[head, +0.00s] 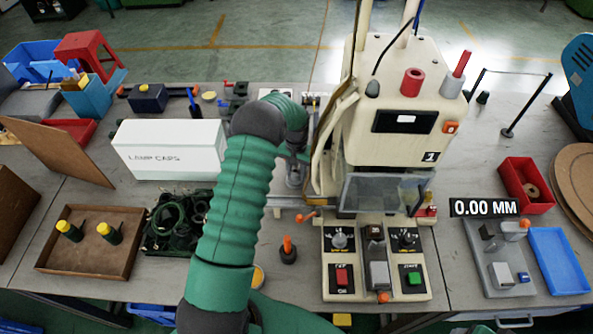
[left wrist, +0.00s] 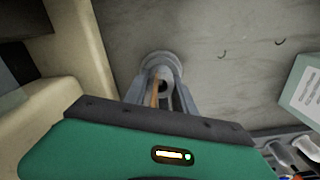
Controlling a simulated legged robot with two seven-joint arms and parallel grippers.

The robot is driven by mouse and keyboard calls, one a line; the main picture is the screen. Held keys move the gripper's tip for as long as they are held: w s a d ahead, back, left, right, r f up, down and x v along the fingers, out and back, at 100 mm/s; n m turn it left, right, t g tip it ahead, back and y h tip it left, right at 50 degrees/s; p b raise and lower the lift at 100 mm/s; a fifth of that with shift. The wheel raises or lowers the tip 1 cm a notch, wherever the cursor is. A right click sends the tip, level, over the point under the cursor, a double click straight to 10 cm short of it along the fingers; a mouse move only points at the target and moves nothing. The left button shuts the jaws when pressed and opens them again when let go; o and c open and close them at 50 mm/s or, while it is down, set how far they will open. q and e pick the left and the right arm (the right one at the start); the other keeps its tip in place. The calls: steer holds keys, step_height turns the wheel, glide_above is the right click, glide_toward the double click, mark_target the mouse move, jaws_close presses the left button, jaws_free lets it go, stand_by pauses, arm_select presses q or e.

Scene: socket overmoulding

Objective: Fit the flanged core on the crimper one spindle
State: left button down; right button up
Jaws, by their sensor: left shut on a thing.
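The cream crimper one (head: 395,150), labelled 1, stands on the grey table at centre right. My left gripper (head: 293,165) is just left of it, partly hidden by my green arm in the head view. In the left wrist view my left gripper (left wrist: 162,95) points down and is shut on a grey round flanged core (left wrist: 160,62). The core's wide rim shows beyond the fingertips, over the grey table. The crimper's cream side shows at the left of that view (left wrist: 85,50), apart from the core. I cannot make out the spindle clearly. My right gripper is not in view.
A white lamp caps box (head: 170,150) and a dark tray of green rings (head: 178,222) lie left of my arm. A brown tray (head: 88,268) holds yellow-topped parts. A control panel (head: 374,285) and an orange-topped tool (head: 288,252) stand in front of the crimper.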

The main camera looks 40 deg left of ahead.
mark_target(296, 172)
arm_select(q)
steer(key=shift+f, duration=0.45)
steer(key=c, duration=0.9)
jaws_free()
steer(key=shift+c, duration=0.2)
step_height(296, 172, up, 17)
steer(key=shift+b, duration=0.4)
steer(key=shift+f, duration=0.15)
